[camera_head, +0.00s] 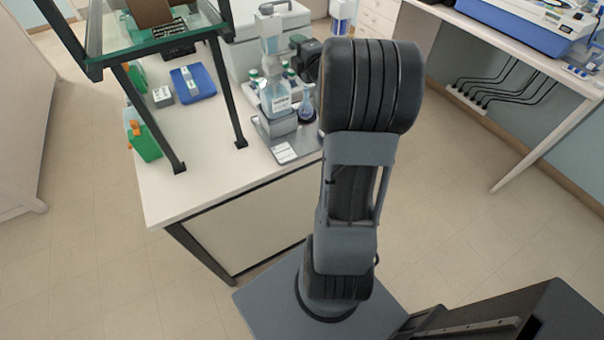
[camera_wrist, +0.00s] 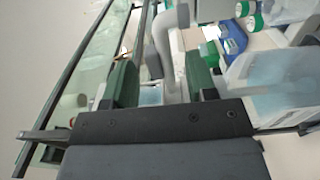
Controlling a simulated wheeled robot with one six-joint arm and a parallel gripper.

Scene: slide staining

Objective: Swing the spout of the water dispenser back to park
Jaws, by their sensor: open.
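The water dispenser (camera_head: 275,98) stands on the bench, left of my arm in the head view. It has a clear body with bluish liquid and a white label. In the wrist view a clear vessel with bluish liquid (camera_wrist: 285,75), probably part of it, fills the right side. A pale curved tube, which looks like the spout (camera_wrist: 168,60), runs down between my fingers. My gripper (camera_wrist: 160,78) is open, with one green finger on each side of the tube. Whether either finger touches it I cannot tell. In the head view my arm hides the gripper.
A glass shelf on dark posts (camera_head: 150,55) rises at the left of the bench. A blue tray (camera_head: 193,83) lies left.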

